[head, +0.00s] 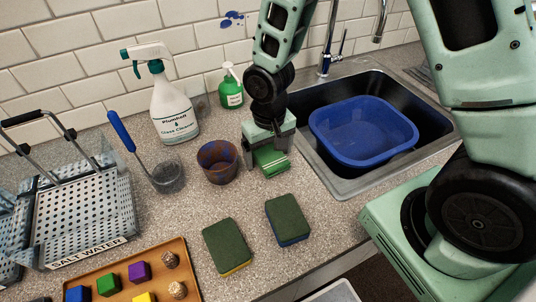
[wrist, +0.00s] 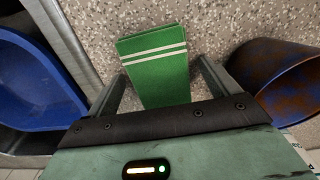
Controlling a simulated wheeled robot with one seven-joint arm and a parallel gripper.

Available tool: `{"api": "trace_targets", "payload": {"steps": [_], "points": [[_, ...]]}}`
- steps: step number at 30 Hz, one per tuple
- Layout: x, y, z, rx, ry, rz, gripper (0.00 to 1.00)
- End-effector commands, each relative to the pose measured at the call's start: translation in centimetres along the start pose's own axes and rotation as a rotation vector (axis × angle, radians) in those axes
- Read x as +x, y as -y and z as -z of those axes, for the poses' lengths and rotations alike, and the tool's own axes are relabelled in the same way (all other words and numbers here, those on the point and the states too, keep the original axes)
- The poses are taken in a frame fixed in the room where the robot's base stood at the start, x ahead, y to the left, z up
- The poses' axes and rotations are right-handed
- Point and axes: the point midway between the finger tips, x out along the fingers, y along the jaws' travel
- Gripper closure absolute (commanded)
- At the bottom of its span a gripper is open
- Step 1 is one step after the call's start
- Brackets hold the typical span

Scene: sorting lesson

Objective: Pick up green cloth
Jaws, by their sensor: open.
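The green cloth (head: 271,160) is folded, with white stripes near one end, and lies on the speckled counter between the brown-and-blue cup and the sink. In the wrist view the cloth (wrist: 157,67) lies between the two fingers. My gripper (head: 268,150) is above the cloth, pointing down, and hides part of it in the head view. In the wrist view my gripper (wrist: 160,85) is open, with a finger on each side of the cloth. I cannot tell whether the fingers touch it.
The stained cup (head: 218,163) stands close on the left. The sink with a blue basin (head: 362,131) is on the right. A spray bottle (head: 173,108) and a green soap bottle (head: 231,92) stand behind. Two sponges (head: 227,246) lie in front. A wooden tray (head: 190,270) holds several cubes.

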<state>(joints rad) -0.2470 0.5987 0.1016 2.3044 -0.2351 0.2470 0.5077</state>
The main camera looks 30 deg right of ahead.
Motion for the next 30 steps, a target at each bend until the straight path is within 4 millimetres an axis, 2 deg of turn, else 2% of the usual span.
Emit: {"api": "trace_targets", "payload": {"steps": [2, 3, 6, 8, 20, 26, 30], "points": [[0.0, 0.0, 0.0, 0.0, 0.0, 0.0, 0.13], [0.0, 0.0, 0.0, 0.0, 0.0, 0.0, 0.18], [0.0, 0.0, 0.0, -0.001, 0.0, 0.0, 0.46], [0.0, 0.0, 0.0, -0.001, 0.0, 0.0, 0.61], [-0.5, 0.0, 0.0, -0.001, -0.001, 0.0, 0.61], [-2.4, 0.0, 0.1, -0.001, -0.004, 0.001, 0.61], [-4.7, 0.0, 0.1, -0.001, -0.006, 0.001, 0.61]]}}
